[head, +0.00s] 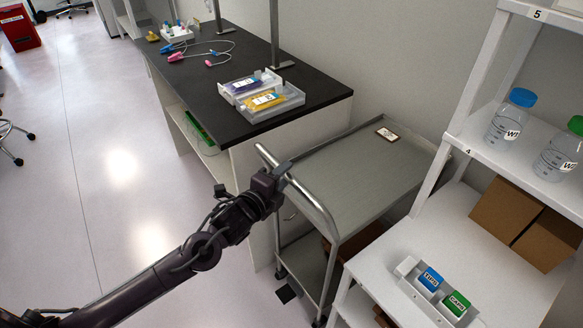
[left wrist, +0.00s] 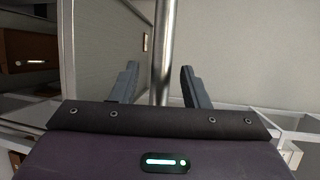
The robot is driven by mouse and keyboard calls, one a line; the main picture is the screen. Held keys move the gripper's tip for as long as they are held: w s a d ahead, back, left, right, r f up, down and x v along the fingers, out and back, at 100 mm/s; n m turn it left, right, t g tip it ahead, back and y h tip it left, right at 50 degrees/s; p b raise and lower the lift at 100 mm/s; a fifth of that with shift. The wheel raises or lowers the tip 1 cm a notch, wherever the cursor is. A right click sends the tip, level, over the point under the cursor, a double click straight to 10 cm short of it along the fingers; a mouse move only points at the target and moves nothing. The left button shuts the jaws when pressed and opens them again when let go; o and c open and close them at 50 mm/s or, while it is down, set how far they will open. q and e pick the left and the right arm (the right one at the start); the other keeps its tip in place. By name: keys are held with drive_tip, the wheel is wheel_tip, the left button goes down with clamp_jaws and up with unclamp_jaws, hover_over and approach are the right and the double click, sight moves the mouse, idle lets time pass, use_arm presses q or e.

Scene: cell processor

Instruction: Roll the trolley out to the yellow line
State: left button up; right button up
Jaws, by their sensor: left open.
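The trolley (head: 352,170) is a grey metal cart with a flat top, a lower shelf and a curved tube handle (head: 312,200) at its near left end. It stands between the black bench and the white shelf unit. My left gripper (head: 284,172) is at the handle. In the left wrist view the handle tube (left wrist: 163,50) runs upright between the two open fingers of my left gripper (left wrist: 158,85), with gaps at both sides. My right gripper is out of view. No yellow line shows in these frames.
The black bench (head: 325,88) holds white trays with a yellow and a purple pack. The white shelf unit (head: 420,240) at the right holds bottles and boxes. A small labelled item (head: 387,134) lies on the trolley top. The pale floor (head: 110,130) at the left is mostly clear.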

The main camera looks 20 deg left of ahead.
use_arm(q)
drive_tip(key=x, duration=0.4)
drive_tip(key=shift+s+d, duration=0.1)
clamp_jaws()
idle(0.3)
